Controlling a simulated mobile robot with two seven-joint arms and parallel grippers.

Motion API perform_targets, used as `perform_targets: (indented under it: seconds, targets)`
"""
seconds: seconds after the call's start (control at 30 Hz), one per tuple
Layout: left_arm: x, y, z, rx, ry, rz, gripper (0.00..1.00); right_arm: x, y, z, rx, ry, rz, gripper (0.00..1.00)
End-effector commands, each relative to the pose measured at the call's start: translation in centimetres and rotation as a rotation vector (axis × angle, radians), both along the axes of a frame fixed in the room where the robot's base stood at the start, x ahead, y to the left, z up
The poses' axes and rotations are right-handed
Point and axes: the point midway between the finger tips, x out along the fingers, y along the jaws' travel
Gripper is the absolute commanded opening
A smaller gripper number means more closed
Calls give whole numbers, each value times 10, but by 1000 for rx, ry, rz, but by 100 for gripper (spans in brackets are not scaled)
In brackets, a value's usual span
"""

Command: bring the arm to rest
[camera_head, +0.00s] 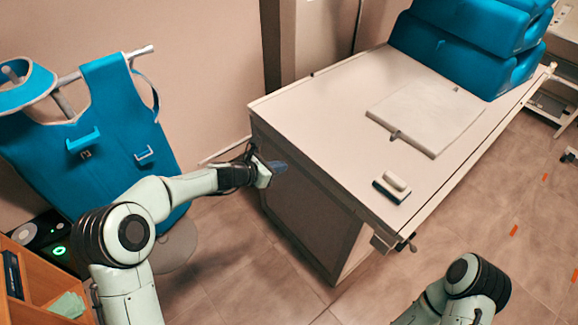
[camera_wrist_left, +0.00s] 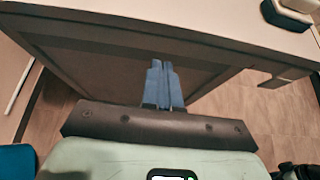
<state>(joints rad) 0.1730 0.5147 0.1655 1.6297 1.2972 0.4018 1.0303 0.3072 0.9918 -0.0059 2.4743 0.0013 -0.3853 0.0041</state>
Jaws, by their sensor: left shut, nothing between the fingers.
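My left arm comes in from the left in the head view. Its gripper (camera_head: 279,167) is held in the air beside the near-left end of the table (camera_head: 310,110), apart from the tabletop. In the left wrist view the two blue fingers (camera_wrist_left: 163,84) are together with nothing between them. The dark end panel of the table stands behind them. Part of my right arm shows at the bottom right of the head view, but its gripper is out of the picture.
A white-and-dark block (camera_head: 393,186) and a flat pale panel (camera_head: 428,116) lie on the table. Blue cushions (camera_head: 470,40) are stacked at its far end. A blue apron (camera_head: 115,115) hangs at the left. A wooden shelf unit (camera_head: 40,285) stands at the lower left.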

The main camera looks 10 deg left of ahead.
Motion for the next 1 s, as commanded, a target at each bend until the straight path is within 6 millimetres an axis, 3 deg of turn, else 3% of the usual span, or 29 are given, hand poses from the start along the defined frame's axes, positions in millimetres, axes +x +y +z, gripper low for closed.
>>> perform_targets:
  seconds: [0.3, 0.67, 0.77, 0.83, 1.0]
  targets:
    - [-37, 31, 26, 0, 3, 1, 0, 0, 0, -2, 0, -1, 0, 41]
    - [-44, 35, 26, 8, 8, -6, 0, 0, 0, -2, 0, -1, 0, 41]
    - [-52, 35, 3, 66, 30, -36, 0, 1, 0, 0, -1, -2, -1, 41]
    - [-65, 35, -29, 150, 60, -86, 0, 1, 0, 2, -1, -2, -1, 41]
    - [-129, 37, -135, 457, 132, -347, 0, 4, 0, 9, -1, -5, -1, 41]
